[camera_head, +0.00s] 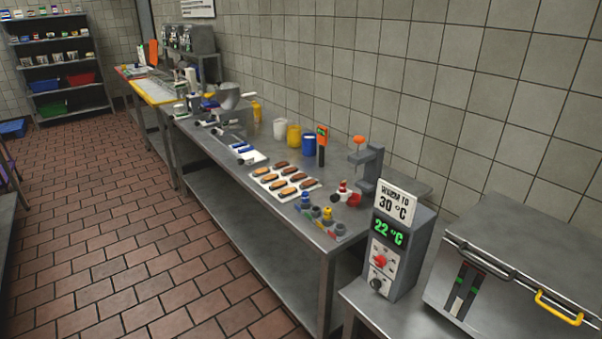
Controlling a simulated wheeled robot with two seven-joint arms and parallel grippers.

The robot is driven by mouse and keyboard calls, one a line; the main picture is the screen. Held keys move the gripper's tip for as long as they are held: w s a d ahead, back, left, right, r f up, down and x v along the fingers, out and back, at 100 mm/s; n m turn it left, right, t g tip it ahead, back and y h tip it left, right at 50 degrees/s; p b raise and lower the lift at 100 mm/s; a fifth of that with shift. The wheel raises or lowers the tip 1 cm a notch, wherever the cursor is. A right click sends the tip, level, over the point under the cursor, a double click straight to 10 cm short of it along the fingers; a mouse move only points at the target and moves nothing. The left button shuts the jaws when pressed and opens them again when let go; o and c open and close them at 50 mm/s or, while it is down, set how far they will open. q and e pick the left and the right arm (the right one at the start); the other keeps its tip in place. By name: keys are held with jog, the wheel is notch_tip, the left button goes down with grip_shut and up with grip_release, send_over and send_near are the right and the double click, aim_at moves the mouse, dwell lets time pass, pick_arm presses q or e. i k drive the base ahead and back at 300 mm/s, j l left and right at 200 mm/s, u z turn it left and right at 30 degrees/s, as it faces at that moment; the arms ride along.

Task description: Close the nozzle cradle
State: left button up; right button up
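I cannot tell for sure which item is the nozzle cradle. A grey upright stand (369,175) with an orange knob (359,140) on its arm stands near the right end of the long steel table, by the wall. In front of it is a small red-and-white item (343,187) beside a red cup (354,200). Several small coloured pieces (327,216), perhaps nozzles, sit in a row near the table's front right corner. They are too small to tell whether anything there is open or shut. Neither of my grippers is in view.
Several filled pastries lie on a white tray (251,178) on the long table (222,157). A control box (396,259) reads 22 °C, under a sign saying 30 °C. A lidded steel machine (520,290) with a yellow handle stands at right. The tiled floor (130,230) at left is clear.

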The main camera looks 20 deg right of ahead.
aim_at(335, 198)
jog(key=i+z, duration=0.15)
jog(key=z, duration=0.25)
jog(key=i+j+z, duration=0.1)
jog(key=z, duration=0.3)
jog(key=i+j, duration=0.05)
